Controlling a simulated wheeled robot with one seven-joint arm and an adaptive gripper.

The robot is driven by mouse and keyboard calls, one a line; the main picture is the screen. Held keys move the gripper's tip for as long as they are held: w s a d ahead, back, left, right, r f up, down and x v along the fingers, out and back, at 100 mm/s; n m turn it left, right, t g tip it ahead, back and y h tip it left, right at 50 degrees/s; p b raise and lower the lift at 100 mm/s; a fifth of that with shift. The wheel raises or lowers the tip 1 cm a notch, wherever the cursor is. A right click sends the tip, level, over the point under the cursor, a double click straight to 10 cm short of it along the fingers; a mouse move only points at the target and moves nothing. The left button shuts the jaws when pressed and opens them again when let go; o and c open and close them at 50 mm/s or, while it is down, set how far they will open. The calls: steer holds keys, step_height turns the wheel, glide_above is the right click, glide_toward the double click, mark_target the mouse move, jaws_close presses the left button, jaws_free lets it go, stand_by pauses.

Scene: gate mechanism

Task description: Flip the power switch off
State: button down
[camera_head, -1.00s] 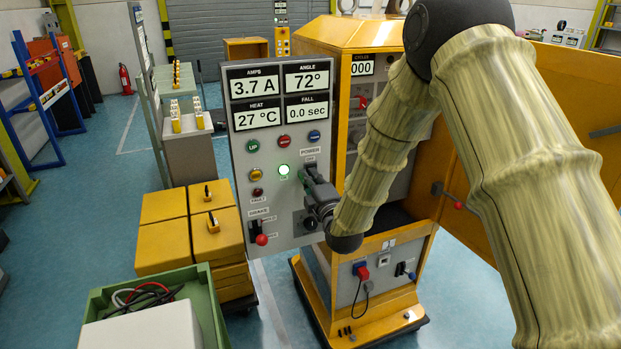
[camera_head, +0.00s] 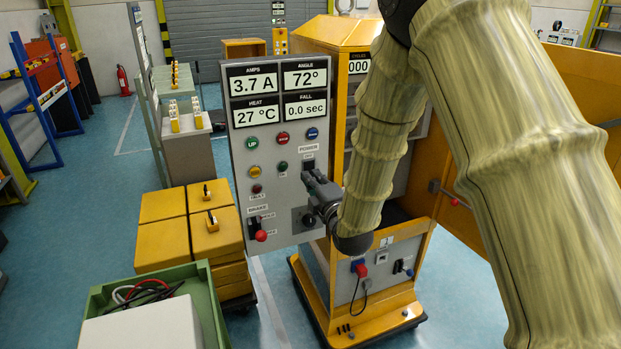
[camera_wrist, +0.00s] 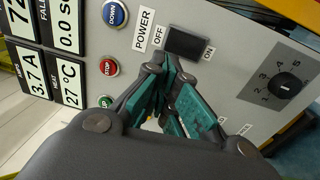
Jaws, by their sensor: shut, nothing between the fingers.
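The black power switch (camera_head: 308,164) sits on the grey control panel (camera_head: 270,213) under the POWER label. In the wrist view the switch (camera_wrist: 187,43) lies between the OFF and ON marks. My gripper (camera_head: 308,177) is at the panel, with its fingertips at the switch. In the wrist view my gripper's fingers (camera_wrist: 165,66) are closed together, at the OFF side of the switch. I cannot tell whether they touch it. The green lamp (camera_head: 283,166) left of the switch is dark.
The UP (camera_head: 252,143), STOP (camera_head: 283,139) and DOWN (camera_head: 312,133) buttons are above the switch. A rotary knob (camera_wrist: 287,87) and a red-tipped brake lever (camera_head: 261,235) are below. Yellow boxes (camera_head: 165,241) and a green crate (camera_head: 203,285) stand left of the panel.

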steer(key=b+v, duration=0.2)
steer(key=v, duration=0.6)
steer(key=shift+d+r, duration=0.15)
steer(key=shift+r, duration=0.5)
steer(key=s+d+f+m+g+h, duration=0.25)
steer(key=s+f+m, duration=0.2)
steer(key=f, duration=0.65)
steer(key=s+d+f+m+g+h, duration=0.1)
steer(key=s+d+f+m+g, duration=0.3)
steer(key=f, duration=0.7)
steer(key=s+d+f+m+g+h, duration=0.2)
steer(key=s+d+f+m, duration=0.3)
steer(key=f, duration=0.6)
steer(key=s+d+f+m+g, duration=0.1)
steer(key=s+f+m+g, duration=0.2)
steer(key=s, duration=0.7)
steer(key=s+d+f+m+g, duration=0.2)
steer(key=s+f, duration=0.5)
steer(key=s, duration=0.3)
steer(key=s+d+f+m+g+h, duration=0.1)
steer(key=s+f, duration=0.4)
steer(key=s, duration=0.5)
steer(key=d+m+g, duration=0.1)
steer(key=m+g, duration=0.1)
steer(key=shift+f+m+g, duration=0.35)
